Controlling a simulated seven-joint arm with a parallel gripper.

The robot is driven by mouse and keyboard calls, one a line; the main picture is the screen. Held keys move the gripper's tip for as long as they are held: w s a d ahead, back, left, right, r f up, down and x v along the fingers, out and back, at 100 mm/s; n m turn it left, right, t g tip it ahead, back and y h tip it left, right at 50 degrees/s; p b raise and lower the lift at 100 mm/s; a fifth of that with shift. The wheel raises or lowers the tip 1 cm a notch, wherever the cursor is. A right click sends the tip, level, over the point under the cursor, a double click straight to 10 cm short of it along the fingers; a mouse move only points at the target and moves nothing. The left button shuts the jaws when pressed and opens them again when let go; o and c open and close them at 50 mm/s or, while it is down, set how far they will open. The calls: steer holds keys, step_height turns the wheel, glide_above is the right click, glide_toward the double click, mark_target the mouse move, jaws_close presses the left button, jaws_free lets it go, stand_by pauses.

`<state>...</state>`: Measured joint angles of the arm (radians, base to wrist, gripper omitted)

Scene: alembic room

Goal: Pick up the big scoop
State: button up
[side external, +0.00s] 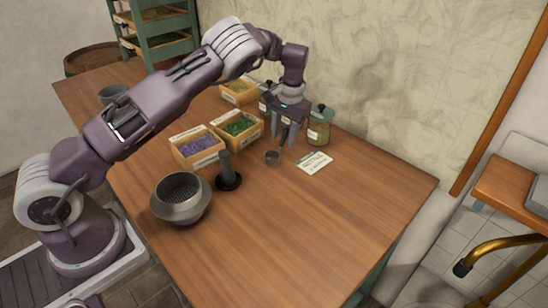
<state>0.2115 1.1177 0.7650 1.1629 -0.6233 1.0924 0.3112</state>
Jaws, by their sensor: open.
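A scoop with a small dark grey metal bowl (272,158) is on the wooden table, right of the middle. Its handle seems to rise from the bowl toward my gripper, but the fingers partly hide it. I see no second scoop to compare its size with. My gripper (281,141) points down just above and behind the bowl. Its fingers are apart around or beside the handle; I cannot tell which, nor whether they touch it.
A glass jar (318,130) stands close right of my gripper, with a white label card (314,162) in front. Wooden boxes of purple (198,147) and green (238,126) material, a dark pestle-like tool (227,172) and a metal sieve pot (181,200) are left. The front right table is clear.

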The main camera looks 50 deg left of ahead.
steer(key=f, duration=0.5)
steer(key=shift+a, duration=0.3)
steer(key=shift+r, duration=0.1)
jaws_close()
stand_by(0.9)
